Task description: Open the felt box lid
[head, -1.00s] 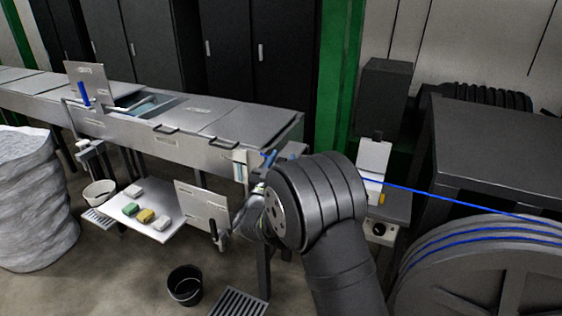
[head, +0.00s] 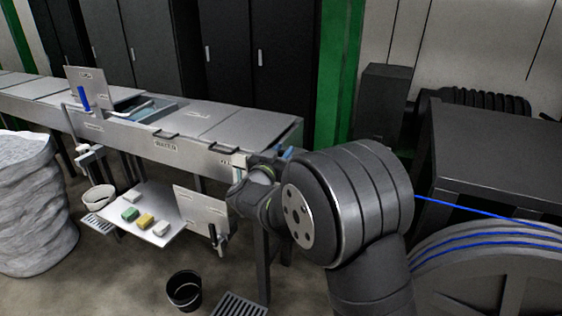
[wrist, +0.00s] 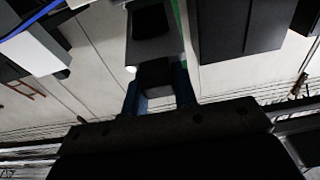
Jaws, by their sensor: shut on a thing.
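My gripper (wrist: 157,82) shows its two blue fingers in the wrist view, shut on a small dark block (wrist: 156,72). I cannot tell from the pictures whether this block is part of the felt box lid. A grey panel with a dark patch (wrist: 150,20) is just beyond it. In the head view my gripper (head: 283,153) is mostly hidden behind my arm, near the right end of the metal trough bench (head: 225,130). I cannot pick out the felt box for certain; my arm covers the area right of the bench.
A raised plate (head: 87,88) stands at the bench's left part. A low shelf (head: 150,215) holds several sponge-like blocks. A black bucket (head: 184,290) stands on the floor. A blue cable (head: 470,208) runs to a large reel (head: 490,265) at right.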

